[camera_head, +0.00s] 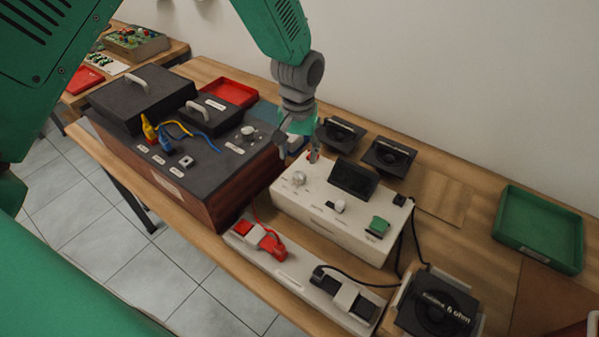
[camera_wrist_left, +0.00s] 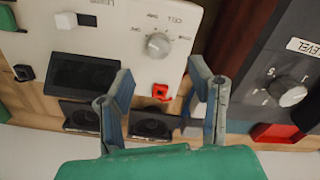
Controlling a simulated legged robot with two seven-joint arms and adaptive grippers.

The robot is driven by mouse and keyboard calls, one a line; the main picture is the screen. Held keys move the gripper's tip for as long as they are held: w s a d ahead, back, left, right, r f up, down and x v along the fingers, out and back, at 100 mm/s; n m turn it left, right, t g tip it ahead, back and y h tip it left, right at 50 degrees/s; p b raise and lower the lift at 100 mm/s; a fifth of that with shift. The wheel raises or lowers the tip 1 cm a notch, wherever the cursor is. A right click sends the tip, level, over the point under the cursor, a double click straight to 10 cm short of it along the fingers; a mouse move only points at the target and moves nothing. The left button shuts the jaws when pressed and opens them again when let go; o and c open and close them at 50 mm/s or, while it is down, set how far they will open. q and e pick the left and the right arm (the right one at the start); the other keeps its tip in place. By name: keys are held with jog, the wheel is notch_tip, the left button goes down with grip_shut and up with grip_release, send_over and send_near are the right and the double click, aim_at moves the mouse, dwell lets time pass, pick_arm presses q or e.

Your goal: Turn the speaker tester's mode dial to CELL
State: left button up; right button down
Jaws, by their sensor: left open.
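The speaker tester (camera_head: 335,228) is a white box on the table with a dark screen, a green knob and a small white switch. Its mode dial (camera_head: 298,178) is a pale round knob at the tester's left end. In the left wrist view the dial (camera_wrist_left: 158,45) has small printed labels around it, with CELL above it to the right; its pointer is too small to read surely. My left gripper (camera_head: 297,148) is open and empty above the tester's back left corner. In the wrist view its fingers (camera_wrist_left: 161,74) are spread, with the dial beyond them, untouched. My right gripper is out of view.
A dark-topped wooden unit (camera_head: 205,165) with plugs and a level knob (camera_wrist_left: 288,92) stands close on the left. Black speakers (camera_head: 388,156) lie behind the tester. A green tray (camera_head: 538,228) is at right.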

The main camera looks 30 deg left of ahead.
aim_at(299, 175)
pick_arm(q)
notch_tip(299, 175, down, 8)
jog(key=shift+w+d+r, duration=0.1)
jog(key=shift+r, duration=0.1)
grip_shut()
